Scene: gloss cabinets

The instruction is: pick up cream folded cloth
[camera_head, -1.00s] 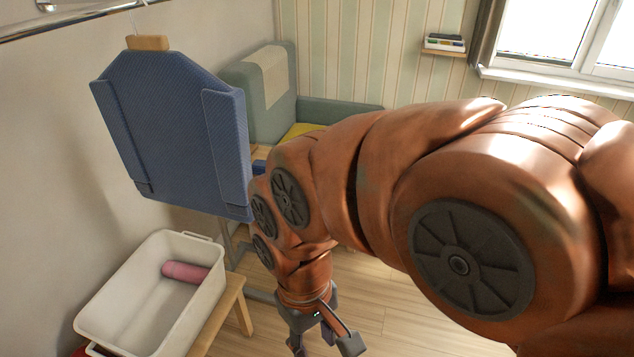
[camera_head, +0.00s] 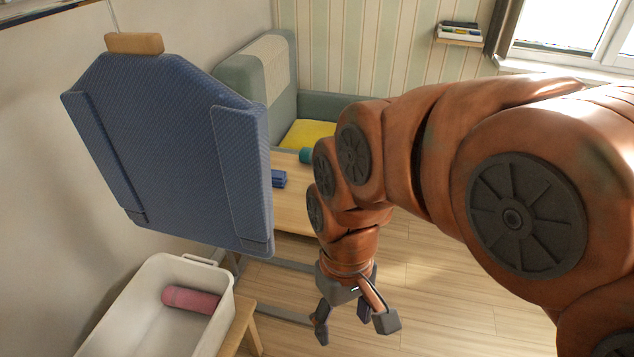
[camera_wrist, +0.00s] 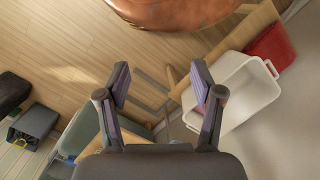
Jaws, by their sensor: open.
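No cream folded cloth can be made out with certainty in the current views. A pale cream-looking area shows on the back of the green sofa (camera_head: 284,62), partly hidden by the hanging blue board; I cannot tell whether it is cloth. My gripper (camera_head: 354,322) points down over the wooden floor, right of the white bin, with its fingers apart and nothing between them. In the wrist view my gripper (camera_wrist: 159,80) is also open and empty.
The white bin (camera_head: 228,310) holds a pink roll (camera_head: 190,299). A wooden table (camera_head: 292,208) carries a blue object (camera_head: 278,179). A shelf (camera_head: 459,40) is on the far wall. Floor right of my gripper is clear.

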